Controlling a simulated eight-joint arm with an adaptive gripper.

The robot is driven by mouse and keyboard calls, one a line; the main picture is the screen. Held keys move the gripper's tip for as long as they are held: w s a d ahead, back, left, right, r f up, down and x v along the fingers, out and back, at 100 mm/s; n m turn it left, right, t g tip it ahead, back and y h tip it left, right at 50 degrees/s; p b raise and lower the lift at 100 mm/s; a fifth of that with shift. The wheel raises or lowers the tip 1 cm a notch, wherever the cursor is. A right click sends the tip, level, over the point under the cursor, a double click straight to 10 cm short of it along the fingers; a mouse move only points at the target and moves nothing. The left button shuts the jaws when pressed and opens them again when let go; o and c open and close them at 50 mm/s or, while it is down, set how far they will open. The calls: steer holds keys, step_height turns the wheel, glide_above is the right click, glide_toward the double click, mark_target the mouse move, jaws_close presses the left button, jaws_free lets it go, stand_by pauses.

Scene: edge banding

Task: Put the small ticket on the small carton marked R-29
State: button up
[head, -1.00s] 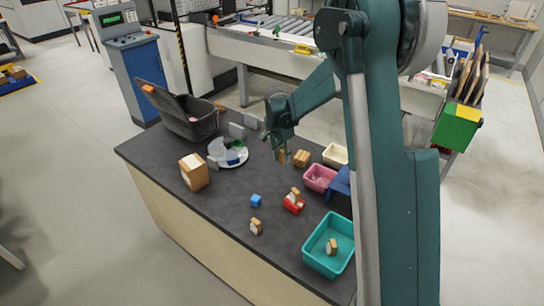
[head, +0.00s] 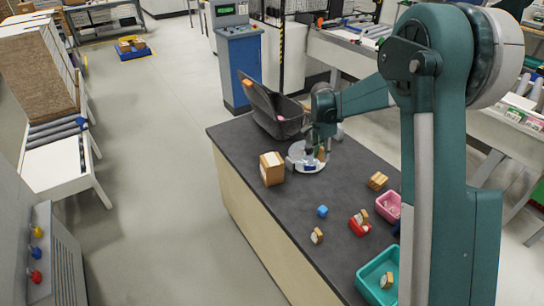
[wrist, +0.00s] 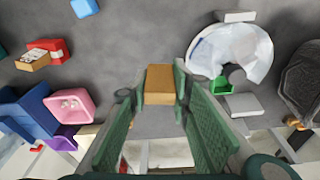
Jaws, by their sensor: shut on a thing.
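My gripper (wrist: 160,104) is shut on a small plain brown block-like thing (wrist: 160,84), held above the table. No mark shows on it, and I cannot tell whether it is a carton. In the head view my gripper (head: 318,152) is by the round white plate (head: 297,165), which carries pale and coloured pieces; I cannot make out a ticket among them. Small brown cartons with pale faces stand on the table (head: 317,235), at a red holder (head: 357,229) and in the teal bin (head: 387,281). Another carton (head: 377,181) stands farther back. No R-29 mark is readable.
A larger carton (head: 272,168) stands near the left table edge, with a dark open crate (head: 275,112) behind. A blue cube (head: 322,211) lies mid-table. The teal bin (head: 365,279) and a pink bin (head: 388,207) are at the right. The dark tabletop (head: 290,205) has free room centrally.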

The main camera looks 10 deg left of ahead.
steer(key=a+r+p, duration=0.2)
steer(key=a+r, duration=0.1)
steer(key=a, duration=0.8)
steer(key=a+r+n+p, duration=0.1)
steer(key=a+r+p, duration=0.2)
steer(key=a, duration=0.8)
steer(key=shift+s+a+r+n, duration=0.2)
steer(key=shift+s+r+n, duration=0.15)
steer(key=shift+r, duration=0.3)
glide_above(273, 159)
steer(key=shift+a+f+p, duration=0.15)
steer(key=shift+f+p, duration=0.05)
steer(key=shift+f, duration=1.4)
steer(key=shift+a+f+p, duration=0.15)
steer(key=shift+f+p, duration=0.05)
steer(key=shift+f, duration=1.35)
steer(key=shift+s, duration=0.1)
steer(key=shift+f, duration=1.9)
steer(key=shift+f, duration=0.1)
